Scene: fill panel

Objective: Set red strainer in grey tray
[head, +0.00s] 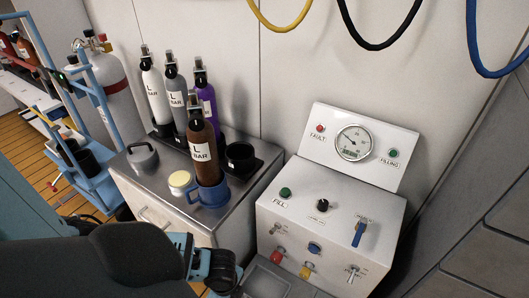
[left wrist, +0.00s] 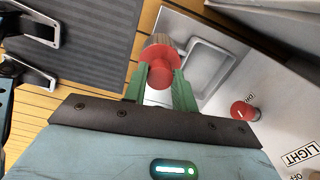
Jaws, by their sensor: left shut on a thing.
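My left gripper (left wrist: 160,82) is shut on the red strainer (left wrist: 154,69), which shows in the left wrist view as a red round body with a brownish ribbed end. The grey tray (left wrist: 222,51) lies just beyond and to the right of it, with a raised rounded rim. I cannot tell the height between them. In the head view, a grey tray-like rim (head: 262,279) shows at the bottom edge, in front of the panel. My left wrist is left of it; the fingers and strainer are hidden there. My right gripper is not in view.
The fill panel (head: 330,215) stands at the right with knobs, levers and a gauge (head: 354,143). A red knob (left wrist: 244,111) sits near the tray.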

